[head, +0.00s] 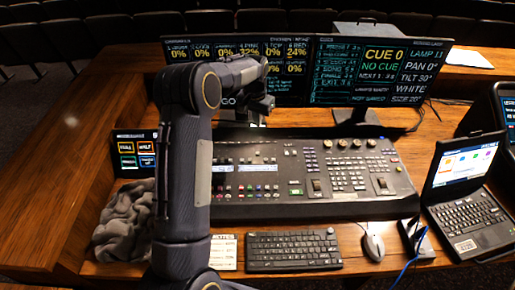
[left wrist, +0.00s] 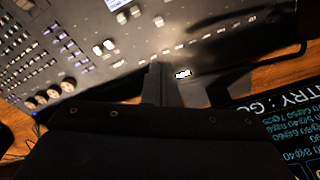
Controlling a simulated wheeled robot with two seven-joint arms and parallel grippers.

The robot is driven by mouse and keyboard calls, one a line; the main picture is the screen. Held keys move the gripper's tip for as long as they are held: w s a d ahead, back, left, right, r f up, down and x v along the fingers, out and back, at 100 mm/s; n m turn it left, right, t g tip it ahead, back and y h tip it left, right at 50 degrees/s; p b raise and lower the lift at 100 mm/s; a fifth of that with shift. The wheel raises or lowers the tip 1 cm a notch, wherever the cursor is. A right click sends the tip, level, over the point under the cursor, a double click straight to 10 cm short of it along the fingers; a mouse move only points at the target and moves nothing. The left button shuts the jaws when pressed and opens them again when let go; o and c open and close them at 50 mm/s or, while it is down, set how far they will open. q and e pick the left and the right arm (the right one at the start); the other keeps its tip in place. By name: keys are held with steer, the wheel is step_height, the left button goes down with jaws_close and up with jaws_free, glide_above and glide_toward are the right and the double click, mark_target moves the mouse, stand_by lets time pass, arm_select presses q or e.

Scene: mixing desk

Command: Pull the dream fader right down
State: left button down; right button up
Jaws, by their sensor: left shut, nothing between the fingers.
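The mixing desk (head: 345,209) lies across the middle of the head view, with rows of small faders and buttons. My left gripper (head: 264,104) is over the far edge of the desk, in front of the monitors. In the left wrist view its fingers (left wrist: 165,84) are shut and empty, close to the desk panel (left wrist: 135,35). A lit white cap (left wrist: 183,74) shows just beside the fingertips; I cannot tell whether they touch. The fader labels are too small to read, so I cannot tell which is dream. My arm hides part of the desk's left side.
Two monitors (head: 382,70) stand behind the desk, one showing percentages. A laptop (head: 468,190) is at the right, and a keyboard (head: 293,251) and mouse (head: 373,246) lie in front. A grey cloth (head: 125,222) and small touchscreen (head: 137,153) are at the left.

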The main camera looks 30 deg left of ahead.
arm_select(q)
steer(key=s+d+r+b, duration=0.2)
steer(key=s+d+b, duration=0.2)
steer(key=s, duration=0.6)
steer(key=shift+s+d, duration=0.15)
steer(key=shift+d, duration=1)
